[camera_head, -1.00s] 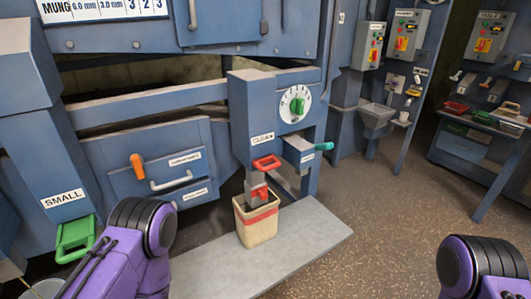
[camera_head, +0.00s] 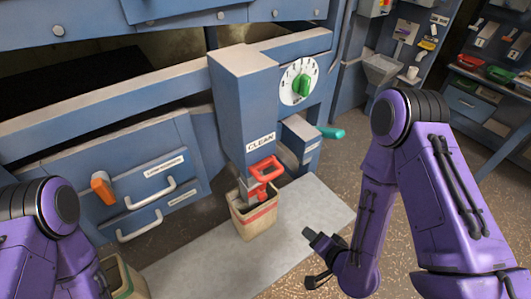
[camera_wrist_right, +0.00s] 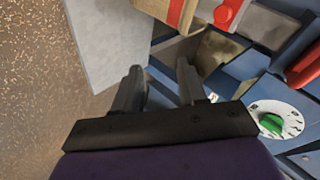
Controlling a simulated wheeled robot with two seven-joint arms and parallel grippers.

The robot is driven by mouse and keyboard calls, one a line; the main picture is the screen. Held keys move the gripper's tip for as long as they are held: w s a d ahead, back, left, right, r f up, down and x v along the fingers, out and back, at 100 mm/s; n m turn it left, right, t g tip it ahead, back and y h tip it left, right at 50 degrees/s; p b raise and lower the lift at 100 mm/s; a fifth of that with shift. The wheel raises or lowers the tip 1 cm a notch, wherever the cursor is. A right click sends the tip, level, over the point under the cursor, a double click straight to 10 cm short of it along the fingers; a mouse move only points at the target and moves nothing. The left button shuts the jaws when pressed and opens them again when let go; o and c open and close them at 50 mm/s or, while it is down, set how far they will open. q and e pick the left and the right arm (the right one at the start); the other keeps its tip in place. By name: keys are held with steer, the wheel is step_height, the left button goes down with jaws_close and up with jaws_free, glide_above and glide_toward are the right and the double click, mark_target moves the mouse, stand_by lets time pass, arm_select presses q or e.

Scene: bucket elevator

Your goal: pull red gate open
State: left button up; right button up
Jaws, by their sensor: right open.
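The red gate handle (camera_head: 266,168) sits on the front of the blue spout housing (camera_head: 245,105) labelled CLEAN. A lower red part shows beneath it, just above a tan bucket (camera_head: 258,224) with a red band. My right gripper (camera_head: 309,258) is open and empty, in front and to the right of the bucket, apart from the handle. In the right wrist view its two fingers (camera_wrist_right: 158,78) are spread with nothing between them. A red handle (camera_wrist_right: 304,66) shows there at the right edge. My left arm is at the lower left; its gripper is out of view.
A white dial with a green knob (camera_head: 303,85) and a teal handle (camera_head: 331,132) are right of the spout. An orange handle (camera_head: 103,189) and drawers are at left. The grey floor slab (camera_head: 205,255) has bare space around the bucket.

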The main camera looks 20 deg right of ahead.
mark_target(273, 173)
steer(key=w+a+r+m+t+y+p, duration=0.1)
steer(key=w+a+r+m+t+y, duration=0.15)
steer(key=r, duration=0.55)
steer(key=w+a+r+m+t+y+p, duration=0.1)
steer(key=w+a+r+t+p, duration=0.15)
steer(key=r, duration=0.55)
steer(key=shift+g, duration=0.4)
steer(key=b+x, duration=0.2)
steer(key=x, duration=0.8)
steer(key=shift+w+d+r, duration=0.1)
steer(key=shift+w+y, duration=0.25)
steer(key=shift+w, duration=0.1)
arm_select(q)
step_height(273, 173, up, 4)
steer(key=shift+s+f, duration=0.1)
steer(key=shift+s, duration=0.05)
arm_select(e)
jaws_close()
steer(key=shift+s, duration=0.1)
